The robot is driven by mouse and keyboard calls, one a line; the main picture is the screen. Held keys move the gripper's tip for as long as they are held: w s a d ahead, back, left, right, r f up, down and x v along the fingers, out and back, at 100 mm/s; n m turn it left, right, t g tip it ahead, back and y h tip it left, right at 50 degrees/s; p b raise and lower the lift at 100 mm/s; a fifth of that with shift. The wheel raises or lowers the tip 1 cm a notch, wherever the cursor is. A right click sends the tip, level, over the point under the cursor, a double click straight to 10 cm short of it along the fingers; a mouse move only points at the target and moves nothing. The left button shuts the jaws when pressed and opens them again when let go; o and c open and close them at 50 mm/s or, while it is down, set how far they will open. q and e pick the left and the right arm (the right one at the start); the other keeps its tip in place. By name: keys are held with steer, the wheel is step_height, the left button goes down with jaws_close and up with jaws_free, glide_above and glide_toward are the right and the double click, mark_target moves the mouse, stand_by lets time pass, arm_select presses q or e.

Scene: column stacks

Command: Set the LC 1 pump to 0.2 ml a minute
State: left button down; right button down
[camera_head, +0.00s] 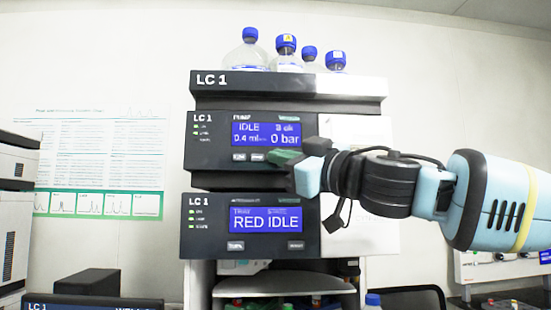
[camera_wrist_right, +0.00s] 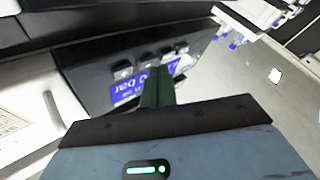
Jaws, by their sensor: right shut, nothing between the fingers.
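The LC 1 pump module (camera_head: 205,150) is the upper dark panel of the stack in the head view. Its blue display (camera_head: 266,133) reads IDLE, 0.4 ml and 0 bar. Two buttons (camera_head: 248,157) show under the display; any further right are hidden by my gripper. My right gripper (camera_head: 283,157) is shut and empty, its green fingers in front of the panel just below the display. In the right wrist view its fingers (camera_wrist_right: 158,75) point at the panel near a row of several buttons (camera_wrist_right: 148,60); I cannot tell whether they touch. My left gripper is not in view.
A lower LC 1 module (camera_head: 205,235) has a display reading RED IDLE. Clear bottles with blue caps (camera_head: 287,55) stand on top of the stack. A printed chart (camera_head: 100,160) hangs on the wall at left. Other instruments stand at both sides.

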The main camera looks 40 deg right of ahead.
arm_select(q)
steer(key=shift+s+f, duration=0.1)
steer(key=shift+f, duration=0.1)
arm_select(e)
steer(key=shift+w+d, duration=0.2)
steer(key=shift+w, duration=0.2)
steer(key=shift+s, duration=0.1)
stand_by(0.5)
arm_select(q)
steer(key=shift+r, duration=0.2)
arm_select(e)
steer(key=shift+s+a, duration=0.45)
steer(key=shift+s, duration=0.2)
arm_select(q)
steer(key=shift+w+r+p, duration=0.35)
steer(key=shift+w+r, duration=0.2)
arm_select(e)
steer(key=s+a, duration=0.1)
steer(key=s, duration=0.2)
steer(key=s+a, duration=0.1)
steer(key=shift+s+a, duration=0.15)
steer(key=shift+a, duration=0.15)
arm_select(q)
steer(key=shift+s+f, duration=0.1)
